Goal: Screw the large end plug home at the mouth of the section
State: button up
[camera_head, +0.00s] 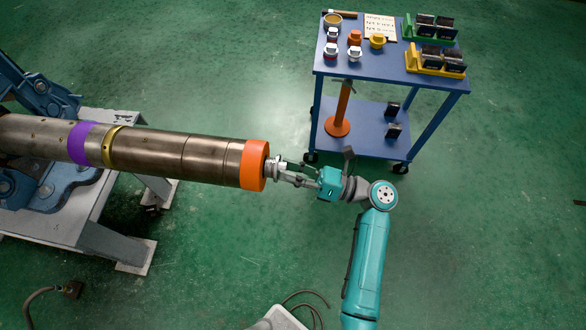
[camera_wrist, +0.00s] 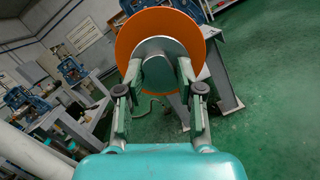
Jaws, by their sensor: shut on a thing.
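The section (camera_head: 190,152) is a long grey metal pipe lying level from the left, with a purple band and a brass-coloured ring. At its right end, the mouth, sits the orange large end plug (camera_head: 254,165), a disc with a grey knob in its middle. The plug fills most of the upper middle of the wrist view (camera_wrist: 143,25). My gripper (camera_head: 278,168) is shut on the plug's grey knob, with a finger on each side of it in the wrist view (camera_wrist: 159,74). The joint between plug and pipe mouth shows no clear gap; the thread is hidden.
A grey stand with a blue vise (camera_head: 60,180) supports the pipe at left. A blue cart (camera_head: 340,62) at upper right carries small plugs, a clipboard and bins. A cable (camera_head: 305,296) lies on the floor below. The green floor at right is clear.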

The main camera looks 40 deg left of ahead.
jog(key=shift+x, duration=1)
dwell(0.8)
jog(key=o, duration=1.2)
jog(key=shift+s+f, duration=0.1)
jog(key=shift+f, duration=0.1)
jog(key=shift+d, duration=0.1)
jog(key=shift+v, duration=5.95)
